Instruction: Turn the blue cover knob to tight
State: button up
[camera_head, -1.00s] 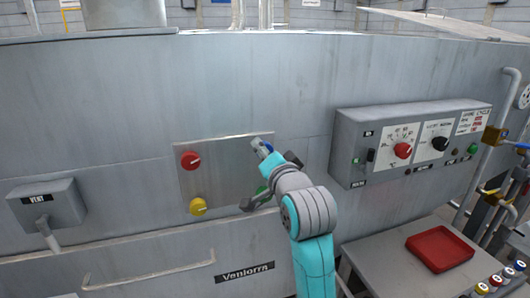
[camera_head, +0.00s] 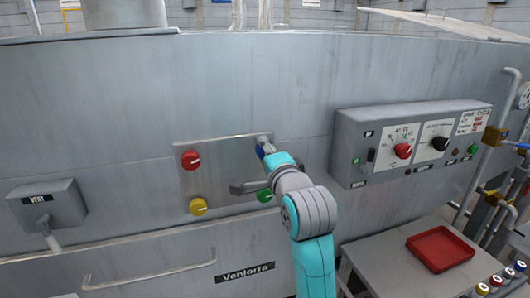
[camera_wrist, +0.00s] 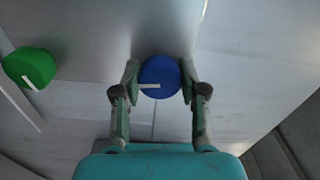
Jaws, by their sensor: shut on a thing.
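The blue cover knob (camera_wrist: 160,76) is round with a white pointer mark, on a bare metal panel (camera_head: 222,170). In the wrist view its mark points left. My gripper (camera_wrist: 160,69) is shut on the blue knob, one finger on each side of it. In the head view only a bit of the blue knob (camera_head: 260,152) shows beside my fingers, at the panel's upper right; my arm hides the rest.
The panel also bears a red knob (camera_head: 191,160), a yellow knob (camera_head: 198,206) and a green knob (camera_head: 264,195) below the blue one. A control box (camera_head: 345,150) juts out to the right. A red tray (camera_head: 440,250) lies on a table at the lower right.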

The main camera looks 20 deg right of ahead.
dwell(0.3)
jog(key=o, duration=1.2)
jog(key=shift+c, duration=0.2)
jog(key=s, duration=0.7)
jog(key=shift+s, duration=0.25)
jog(key=shift+f, duration=0.1)
